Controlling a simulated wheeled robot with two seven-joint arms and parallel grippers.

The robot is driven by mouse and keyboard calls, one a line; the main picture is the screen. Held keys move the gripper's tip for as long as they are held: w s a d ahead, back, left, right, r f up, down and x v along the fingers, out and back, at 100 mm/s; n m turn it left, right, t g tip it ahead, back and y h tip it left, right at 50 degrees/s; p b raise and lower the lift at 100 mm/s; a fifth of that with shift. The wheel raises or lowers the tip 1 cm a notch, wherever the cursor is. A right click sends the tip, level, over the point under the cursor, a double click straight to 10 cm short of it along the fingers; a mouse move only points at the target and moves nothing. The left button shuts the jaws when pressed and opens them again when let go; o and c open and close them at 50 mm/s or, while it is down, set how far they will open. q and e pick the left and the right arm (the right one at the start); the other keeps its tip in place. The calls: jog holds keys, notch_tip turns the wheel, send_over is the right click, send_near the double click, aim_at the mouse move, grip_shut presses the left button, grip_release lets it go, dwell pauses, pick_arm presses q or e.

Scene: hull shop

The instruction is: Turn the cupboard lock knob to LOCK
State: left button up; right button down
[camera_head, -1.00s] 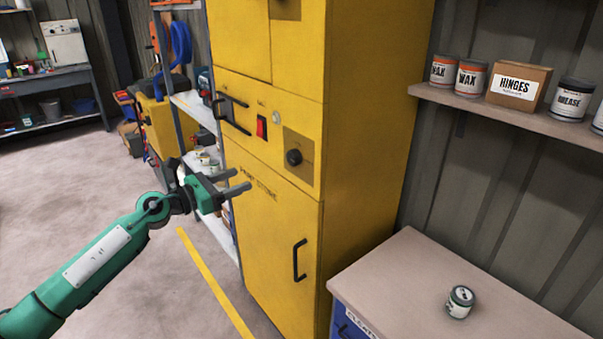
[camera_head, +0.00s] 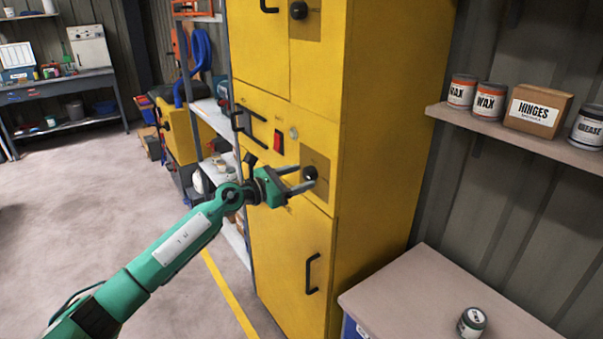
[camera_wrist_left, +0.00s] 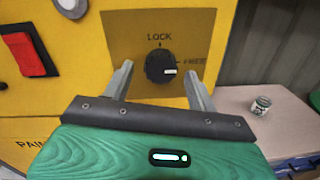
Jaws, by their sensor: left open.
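The yellow cupboard (camera_head: 385,130) has a black round lock knob (camera_head: 310,173) on a brownish plate in its middle panel. In the left wrist view the knob (camera_wrist_left: 158,62) has LOCK printed above it and what reads as FREE to its right. Its white mark lies at the right, toward FREE. My left gripper (camera_head: 305,177) is open, its fingertips close to the knob. In the wrist view the two fingers stand left and right of the knob, with gaps; I cannot tell whether the tips reach around it. My right gripper is out of view.
A red switch (camera_head: 278,142) and a black handle (camera_head: 248,128) sit left of the knob. Another black knob (camera_head: 298,10) is higher up, and a door handle (camera_head: 312,273) is below. A bench (camera_head: 430,290) with a small can (camera_head: 472,322) stands at the right.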

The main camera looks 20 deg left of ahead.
pick_arm(q)
jog(key=shift+w+d, duration=0.45)
jog(key=shift+w, duration=0.05)
jog(key=c, duration=1)
